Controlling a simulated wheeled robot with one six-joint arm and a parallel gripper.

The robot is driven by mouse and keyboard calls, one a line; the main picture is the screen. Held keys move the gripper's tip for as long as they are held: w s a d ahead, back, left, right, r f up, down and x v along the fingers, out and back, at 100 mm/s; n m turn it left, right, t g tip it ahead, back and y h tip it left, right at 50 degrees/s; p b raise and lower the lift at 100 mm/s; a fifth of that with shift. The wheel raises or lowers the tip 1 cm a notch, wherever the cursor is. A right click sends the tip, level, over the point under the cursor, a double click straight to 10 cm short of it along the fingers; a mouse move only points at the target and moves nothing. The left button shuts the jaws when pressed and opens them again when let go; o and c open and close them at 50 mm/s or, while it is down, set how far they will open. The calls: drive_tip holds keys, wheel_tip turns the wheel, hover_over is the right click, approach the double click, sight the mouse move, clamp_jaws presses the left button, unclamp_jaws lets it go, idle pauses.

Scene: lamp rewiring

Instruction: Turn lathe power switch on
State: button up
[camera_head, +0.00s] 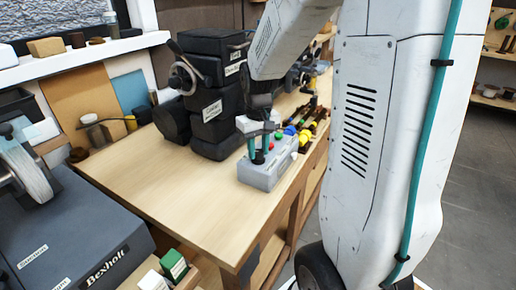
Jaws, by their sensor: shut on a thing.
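A grey control box (262,176) sits on the wooden bench near its right edge. It carries a black switch (258,159) and red and green buttons. My gripper (258,152) comes down from above, and its teal fingers are shut around the black switch on top of the box. The fingers hide part of the switch, and its exact position is too small to tell. A black machine (212,100) with a handwheel, perhaps the lathe, stands on the bench behind and left of the box.
Yellow, black and blue-handled tools (305,133) lie right behind the box. A dark Bexholt machine (85,230) with a wheel stands at left. The front of the bench (165,185) is clear. My arm covers much of the right side.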

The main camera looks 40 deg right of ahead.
sight(259, 151)
drive_tip(key=m, duration=1.1)
drive_tip(key=shift+m, duration=0.4)
idle(0.3)
drive_tip(key=o, duration=1)
drive_tip(key=shift+r, duration=3.95)
